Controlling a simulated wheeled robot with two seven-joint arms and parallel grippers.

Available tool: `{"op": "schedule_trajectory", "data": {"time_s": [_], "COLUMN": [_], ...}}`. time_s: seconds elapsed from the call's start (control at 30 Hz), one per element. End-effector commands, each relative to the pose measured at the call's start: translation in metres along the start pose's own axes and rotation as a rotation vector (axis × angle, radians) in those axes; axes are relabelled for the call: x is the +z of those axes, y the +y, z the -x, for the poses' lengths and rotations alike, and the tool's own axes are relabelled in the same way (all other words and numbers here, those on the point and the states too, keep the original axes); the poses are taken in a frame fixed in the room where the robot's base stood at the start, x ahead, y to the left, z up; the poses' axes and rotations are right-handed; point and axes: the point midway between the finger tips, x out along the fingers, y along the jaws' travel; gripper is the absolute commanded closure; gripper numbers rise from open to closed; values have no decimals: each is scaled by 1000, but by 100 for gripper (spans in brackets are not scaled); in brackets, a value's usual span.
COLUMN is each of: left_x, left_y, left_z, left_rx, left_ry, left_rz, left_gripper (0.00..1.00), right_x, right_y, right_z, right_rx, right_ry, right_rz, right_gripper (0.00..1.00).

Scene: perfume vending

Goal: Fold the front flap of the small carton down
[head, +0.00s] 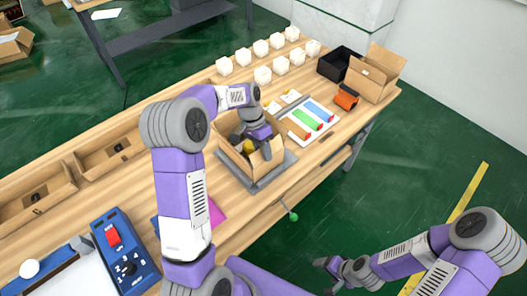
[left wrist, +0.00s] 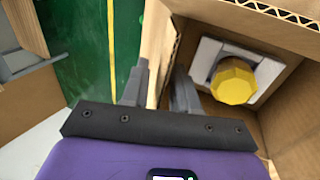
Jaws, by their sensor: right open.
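The small carton (head: 238,166) stands open on a grey mat (head: 268,180) on the table. A yellow-capped item (head: 249,146) sits inside it; its faceted yellow cap (left wrist: 234,80) and pale insert show in the left wrist view. A cardboard panel (head: 266,160) stands up at the carton's near right side. My left gripper (head: 258,140) reaches down at the carton. In the left wrist view its fingers (left wrist: 160,85) are apart, with a cardboard panel (left wrist: 158,55) between them; contact is unclear. My right gripper (head: 336,272) is open and empty, off the table at lower right.
Several white boxes (head: 262,75) stand at the back. A black bin (head: 341,63), a larger open carton (head: 372,75) and an orange-black tool (head: 346,98) are at the far right. A tray with coloured strips (head: 310,119) lies beside the small carton. A blue control box (head: 125,252) is at lower left.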

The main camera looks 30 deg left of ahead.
Motion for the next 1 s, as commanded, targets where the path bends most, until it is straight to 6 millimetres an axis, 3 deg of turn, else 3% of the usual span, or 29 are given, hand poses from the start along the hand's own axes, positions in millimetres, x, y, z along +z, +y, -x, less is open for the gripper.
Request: {"op": "schedule_trajectory", "data": {"time_s": [0.2, 0.4, 0.77, 1.0], "left_x": [0, 0, 0, 0], "left_y": [0, 0, -1, -6], "left_z": [0, 0, 0, 1], "left_rx": [0, 0, 22, 137], "left_ry": [0, 0, -1, -1], "left_rz": [0, 0, 1, 4], "left_gripper": [71, 100, 100, 100], "right_x": [0, 0, 0, 1], "right_y": [0, 0, -1, -6], "right_z": [0, 0, 3, 15], "right_rx": [0, 0, 0, 0], "right_ry": [0, 0, 0, 0], "right_rz": [0, 0, 0, 0], "right_gripper": [22, 22, 22, 22]}}
